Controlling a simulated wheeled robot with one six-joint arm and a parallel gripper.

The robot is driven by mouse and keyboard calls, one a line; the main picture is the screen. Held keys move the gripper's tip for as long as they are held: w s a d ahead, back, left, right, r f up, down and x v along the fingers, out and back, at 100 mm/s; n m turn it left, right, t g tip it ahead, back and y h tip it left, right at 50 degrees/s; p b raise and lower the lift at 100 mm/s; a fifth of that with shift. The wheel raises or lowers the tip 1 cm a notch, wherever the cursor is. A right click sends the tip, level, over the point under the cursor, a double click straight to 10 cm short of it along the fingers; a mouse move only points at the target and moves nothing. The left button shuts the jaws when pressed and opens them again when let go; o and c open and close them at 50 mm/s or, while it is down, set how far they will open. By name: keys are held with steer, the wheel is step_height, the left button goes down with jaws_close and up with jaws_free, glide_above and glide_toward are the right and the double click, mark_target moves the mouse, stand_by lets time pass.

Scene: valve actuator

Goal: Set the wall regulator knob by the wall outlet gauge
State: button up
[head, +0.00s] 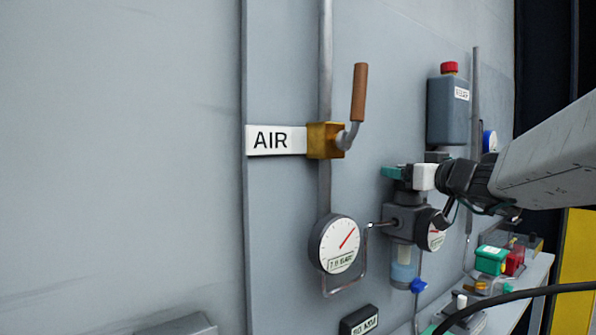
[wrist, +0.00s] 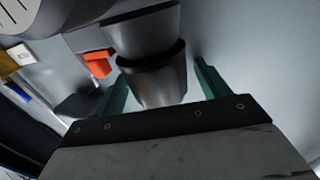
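The wall regulator (head: 405,222) is a dark grey body with a clear blue-tinted bowl below it. Its dark knob shows in the wrist view (wrist: 152,85), between my gripper's teal fingers (wrist: 162,78). The fingers stand apart, one on each side of the knob, with a visible gap at least on the right. In the head view my gripper (head: 392,173) is at the top of the regulator and hides most of the knob. A larger gauge (head: 340,246) at left has a red needle pointing up-right.
A brass valve (head: 325,140) with a brown upright lever (head: 359,92) stands beside the AIR sign (head: 276,140). A dark tank with a red cap (head: 448,108) is behind my arm. Several small coloured parts sit on a shelf (head: 530,285) at lower right. Thin pipes run around the regulator.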

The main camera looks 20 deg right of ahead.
steer(key=s, duration=0.7)
steer(key=shift+d, duration=0.15)
steer(key=shift+s, duration=0.45)
